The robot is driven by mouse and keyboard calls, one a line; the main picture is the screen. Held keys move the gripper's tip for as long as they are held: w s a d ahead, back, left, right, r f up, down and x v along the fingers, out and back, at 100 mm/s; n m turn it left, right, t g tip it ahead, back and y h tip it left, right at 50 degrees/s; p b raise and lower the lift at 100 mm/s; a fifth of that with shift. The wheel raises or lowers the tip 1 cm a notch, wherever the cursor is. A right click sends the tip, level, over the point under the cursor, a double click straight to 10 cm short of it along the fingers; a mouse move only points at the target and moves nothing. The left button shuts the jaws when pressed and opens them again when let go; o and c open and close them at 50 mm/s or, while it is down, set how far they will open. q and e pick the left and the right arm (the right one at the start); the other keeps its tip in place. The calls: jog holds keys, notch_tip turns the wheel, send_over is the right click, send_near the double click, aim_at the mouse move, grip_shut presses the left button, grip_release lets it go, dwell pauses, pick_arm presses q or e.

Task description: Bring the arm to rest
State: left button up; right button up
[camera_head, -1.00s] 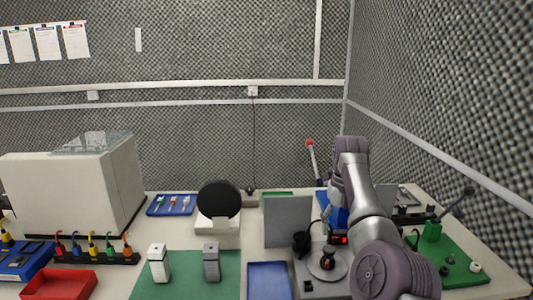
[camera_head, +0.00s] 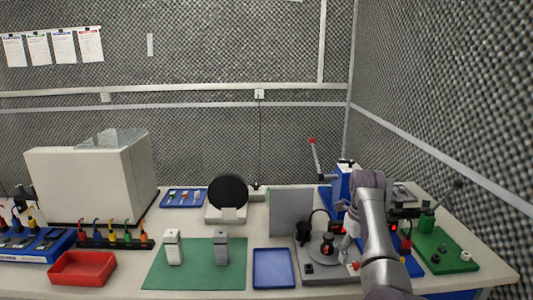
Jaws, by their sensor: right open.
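My right arm reaches in from the bottom right over the right part of the bench. Its elbow is bent, and the far end folds down toward the grey fixture plate (camera_head: 309,268). My right gripper (camera_head: 340,224) is small and partly hidden beside the arm, near a dark round part on that plate. Its jaws are open, and I see nothing held between them. Whether it touches anything there I cannot tell. My left gripper is not in view.
A grey upright panel (camera_head: 290,213) stands left of the arm, with a blue tray (camera_head: 273,268) in front. A green board (camera_head: 454,258) lies to the right, near the foam wall. A red bin (camera_head: 82,268) and a green mat (camera_head: 196,277) with two small blocks are further left.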

jog(key=s+d+f+n+t+h, duration=0.1)
jog(key=s+d+f+n, duration=0.3)
jog(key=s+f+n, duration=0.45)
jog(key=s+d+f+n+t+h, duration=0.1)
jog(key=s+d+f+n, duration=0.2)
jog(key=s+f+n, duration=0.55)
jog(key=s+a+n+t+y, duration=0.1)
jog(key=s+a+n, duration=0.4)
jog(key=s+n, duration=0.6)
jog(key=s+a+n+y, duration=0.1)
jog(key=s+a+n, duration=0.5)
jog(key=s, duration=0.9)
notch_tip(320, 180, down, 25)
jog(key=n+g, duration=0.1)
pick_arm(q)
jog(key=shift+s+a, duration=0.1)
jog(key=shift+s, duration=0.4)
pick_arm(e)
jog(key=s+d+f, duration=0.2)
jog(key=s+f, duration=0.6)
jog(key=s+d+f+g, duration=0.1)
jog(key=s+f, duration=0.8)
jog(key=shift+s+d, duration=0.2)
jog(key=shift+d, duration=0.2)
